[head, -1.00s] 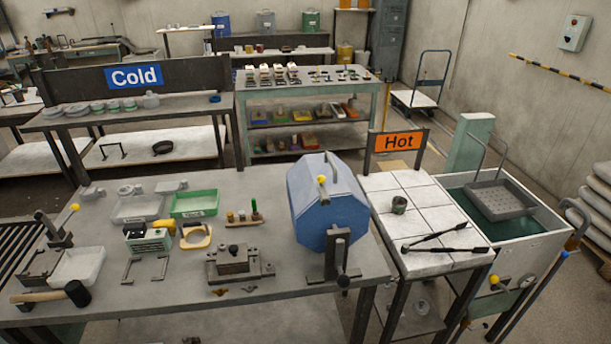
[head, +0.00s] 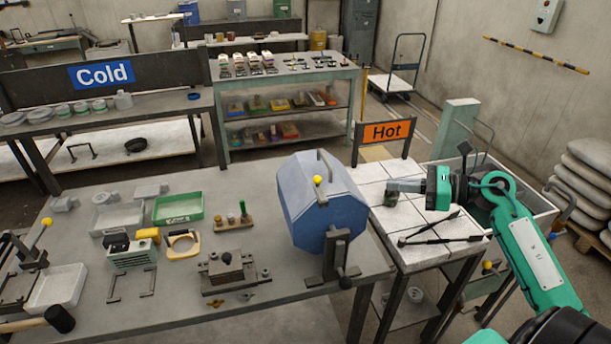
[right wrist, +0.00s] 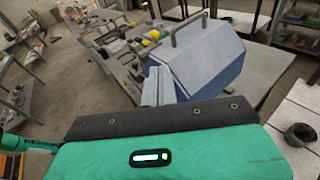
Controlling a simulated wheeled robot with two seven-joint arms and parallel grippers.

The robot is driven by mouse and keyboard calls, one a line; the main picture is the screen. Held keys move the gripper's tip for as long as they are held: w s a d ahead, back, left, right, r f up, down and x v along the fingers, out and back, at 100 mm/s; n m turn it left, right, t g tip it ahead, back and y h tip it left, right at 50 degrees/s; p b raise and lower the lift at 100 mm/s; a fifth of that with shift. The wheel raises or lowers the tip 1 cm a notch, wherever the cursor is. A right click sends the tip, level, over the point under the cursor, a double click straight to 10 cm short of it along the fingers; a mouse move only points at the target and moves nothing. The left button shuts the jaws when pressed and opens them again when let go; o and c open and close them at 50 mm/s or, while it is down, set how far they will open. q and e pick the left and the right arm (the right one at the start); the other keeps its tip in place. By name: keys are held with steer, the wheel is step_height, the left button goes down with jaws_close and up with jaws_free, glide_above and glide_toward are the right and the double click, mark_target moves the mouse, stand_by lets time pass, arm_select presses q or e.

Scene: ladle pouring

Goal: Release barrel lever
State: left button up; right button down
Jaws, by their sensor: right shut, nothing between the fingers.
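The blue faceted barrel (head: 328,215) stands on its dark stand at the right end of the workbench. My right gripper (head: 408,185) is to the right of the barrel, over the white tiled table and apart from the barrel. It is shut and empty; its fingers (right wrist: 157,85) overlap the barrel's lower left in the right wrist view. My left gripper is not in view.
A small dark pot (head: 391,195) and black tongs (head: 432,233) are on the tiled table (head: 370,172), close to my right gripper. The Hot sign (head: 388,131) stands behind. A clamp block (head: 228,268) and trays are left of the barrel.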

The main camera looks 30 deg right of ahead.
mark_target(334, 192)
steer(key=shift+a+r+n+g, duration=0.3)
steer(key=shift+a+r+n, duration=0.2)
steer(key=shift+n, duration=0.1)
steer(key=shift+p+x, duration=3.9)
steer(key=shift+x, duration=3.1)
steer(key=shift+r, duration=0.1)
